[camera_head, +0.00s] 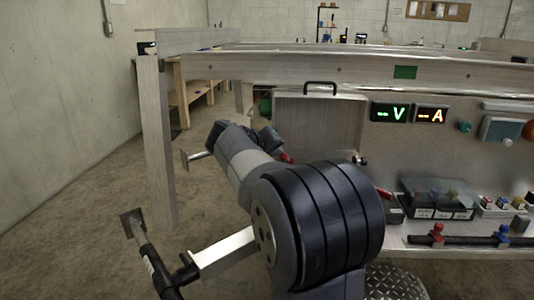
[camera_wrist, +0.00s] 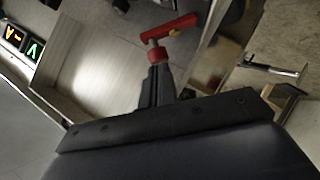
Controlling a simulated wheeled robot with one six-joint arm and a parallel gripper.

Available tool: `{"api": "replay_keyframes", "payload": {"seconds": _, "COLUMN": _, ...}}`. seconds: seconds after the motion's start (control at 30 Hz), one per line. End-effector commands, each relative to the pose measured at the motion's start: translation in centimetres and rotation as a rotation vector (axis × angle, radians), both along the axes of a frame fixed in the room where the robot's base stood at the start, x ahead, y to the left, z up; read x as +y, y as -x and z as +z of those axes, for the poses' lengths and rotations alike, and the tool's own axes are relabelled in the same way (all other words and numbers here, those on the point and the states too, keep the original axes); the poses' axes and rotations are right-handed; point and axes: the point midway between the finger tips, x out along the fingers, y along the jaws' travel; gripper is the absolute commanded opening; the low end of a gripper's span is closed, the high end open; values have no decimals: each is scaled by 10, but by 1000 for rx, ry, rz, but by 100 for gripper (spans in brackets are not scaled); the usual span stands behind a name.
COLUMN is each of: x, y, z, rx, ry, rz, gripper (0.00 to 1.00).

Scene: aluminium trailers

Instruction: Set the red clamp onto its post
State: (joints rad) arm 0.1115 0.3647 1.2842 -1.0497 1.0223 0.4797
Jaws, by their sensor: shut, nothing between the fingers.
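The red clamp (camera_wrist: 168,29), a red lever with a round red collar, appears right at the tips of my gripper (camera_wrist: 157,68) in the wrist view. My gripper's dark fingers are shut, with nothing held between them. I cannot tell whether they touch the clamp. In the head view a small part of the red clamp (camera_head: 286,157) shows beyond my arm, which hides most of the gripper. A red post (camera_head: 437,232) and a blue post (camera_head: 502,234) stand on a dark bar at the lower right.
An aluminium trailer panel holds green and orange displays (camera_head: 396,112). A grey lidded case (camera_head: 318,112) with a black handle stands behind my arm. A tray (camera_head: 437,203) of dark bins sits right of my arm.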

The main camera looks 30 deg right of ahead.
Motion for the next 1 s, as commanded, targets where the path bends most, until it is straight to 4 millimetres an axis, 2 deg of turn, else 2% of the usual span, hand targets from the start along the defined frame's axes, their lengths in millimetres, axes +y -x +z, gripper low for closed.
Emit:
{"api": "replay_keyframes", "payload": {"seconds": 0.3, "x": -23, "y": 16, "z": 1, "rx": -170, "ry": -248, "rz": -4, "gripper": 0}}
{"api": "replay_keyframes", "payload": {"seconds": 0.6, "x": -40, "y": 27, "z": -7, "rx": -318, "ry": -469, "rz": -5, "gripper": 0}}
{"api": "replay_keyframes", "payload": {"seconds": 1.0, "x": -37, "y": 25, "z": -2, "rx": -313, "ry": -466, "rz": 1, "gripper": 0}}
